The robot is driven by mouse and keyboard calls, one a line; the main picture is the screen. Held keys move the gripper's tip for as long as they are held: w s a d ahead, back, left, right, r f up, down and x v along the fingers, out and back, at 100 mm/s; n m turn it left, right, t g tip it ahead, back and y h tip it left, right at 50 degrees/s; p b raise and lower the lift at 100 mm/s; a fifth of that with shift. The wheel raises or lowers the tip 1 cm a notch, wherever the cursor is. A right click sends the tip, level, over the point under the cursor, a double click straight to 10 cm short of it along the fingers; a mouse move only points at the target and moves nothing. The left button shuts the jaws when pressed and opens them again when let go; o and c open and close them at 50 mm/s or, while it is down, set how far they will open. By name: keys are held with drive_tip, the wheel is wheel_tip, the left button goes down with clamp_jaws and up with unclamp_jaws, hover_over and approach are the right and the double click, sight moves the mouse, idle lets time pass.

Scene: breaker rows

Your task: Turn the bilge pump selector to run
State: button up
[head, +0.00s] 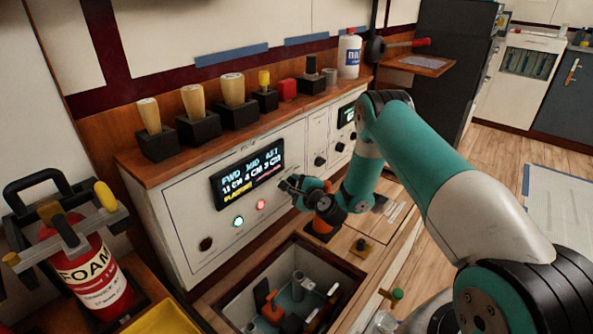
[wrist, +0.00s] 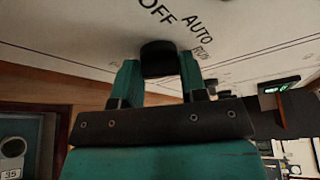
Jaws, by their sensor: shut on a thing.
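The bilge pump selector is a round black knob (wrist: 158,56) on a pale panel, with OFF, AUTO and RUN printed around it in the wrist view. My gripper (wrist: 158,68) has its two teal fingers shut on the knob, one on each side. The knob's pointer does not show, so I cannot tell which position it is in. In the head view, my gripper (head: 288,184) is against the front of the white panel (head: 180,215), right of the display, and hides the knob.
A lit display (head: 248,172) sits above a green lamp (head: 239,221) and a red lamp (head: 261,204). Wooden-handled levers (head: 193,102) stand on the ledge above. An open hatch (head: 240,318) lies below the panel. A foam extinguisher (head: 90,270) stands at left.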

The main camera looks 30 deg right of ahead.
drive_tip(key=shift+m+g+y+p, duration=0.5)
drive_tip(key=shift+m+p, duration=0.5)
drive_tip(key=shift+m, duration=0.2)
drive_tip(key=o, duration=0.9)
drive_tip(key=shift+s+r, duration=0.1)
drive_tip(key=b+v, duration=1.5)
drive_tip(key=v, duration=0.2)
